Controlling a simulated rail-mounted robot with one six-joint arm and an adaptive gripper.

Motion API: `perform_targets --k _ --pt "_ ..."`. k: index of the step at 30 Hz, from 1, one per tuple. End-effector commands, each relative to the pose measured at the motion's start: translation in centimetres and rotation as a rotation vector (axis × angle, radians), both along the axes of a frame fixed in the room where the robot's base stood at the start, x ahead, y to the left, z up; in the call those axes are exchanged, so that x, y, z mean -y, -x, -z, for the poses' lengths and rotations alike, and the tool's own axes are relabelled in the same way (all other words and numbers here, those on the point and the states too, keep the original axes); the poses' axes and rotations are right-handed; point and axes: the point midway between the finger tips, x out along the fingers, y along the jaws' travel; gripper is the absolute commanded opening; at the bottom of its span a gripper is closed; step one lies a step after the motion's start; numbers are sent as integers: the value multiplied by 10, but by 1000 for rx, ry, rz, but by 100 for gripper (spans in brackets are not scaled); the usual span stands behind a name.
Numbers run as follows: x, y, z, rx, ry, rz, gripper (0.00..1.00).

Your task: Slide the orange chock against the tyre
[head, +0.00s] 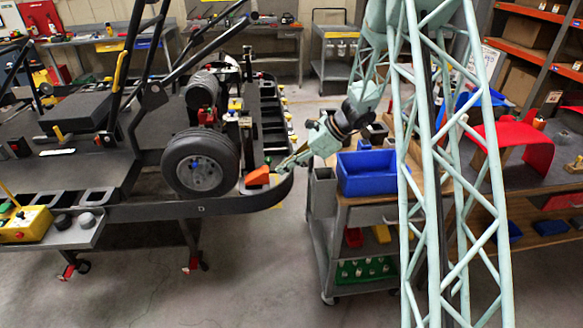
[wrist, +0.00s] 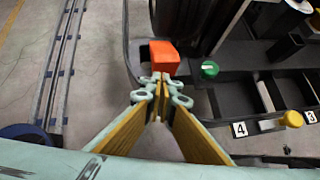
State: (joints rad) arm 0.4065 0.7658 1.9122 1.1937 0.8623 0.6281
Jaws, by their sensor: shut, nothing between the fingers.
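The orange chock (head: 258,177) sits on the dark kart stand beside the right side of the black tyre (head: 183,150). I cannot tell whether chock and tyre touch. My gripper (head: 279,167) reaches in from the right, its tips at the chock's right side, the side away from the tyre. In the wrist view the chock (wrist: 164,57) is just beyond the tips of my gripper (wrist: 161,86). The fingers are shut with nothing between them. The fingertips are very close to the chock; contact is unclear. Part of the dark tyre shows beyond it in the wrist view.
The stand's curved rim (head: 250,203) runs around the chock. A green-topped knob (wrist: 209,69) and numbered bins (wrist: 262,97) lie to the right in the wrist view. A grey cart with a blue bin (head: 366,173) stands right of the stand, with a floor gap between.

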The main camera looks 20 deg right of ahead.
Motion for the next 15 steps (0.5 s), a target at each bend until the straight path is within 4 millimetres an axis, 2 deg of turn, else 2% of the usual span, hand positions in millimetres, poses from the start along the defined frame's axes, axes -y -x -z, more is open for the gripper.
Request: perform_targets --k 6,15 --pt "-16 -8 0 0 0 0 0" --pt "-22 -11 0 0 0 0 0"
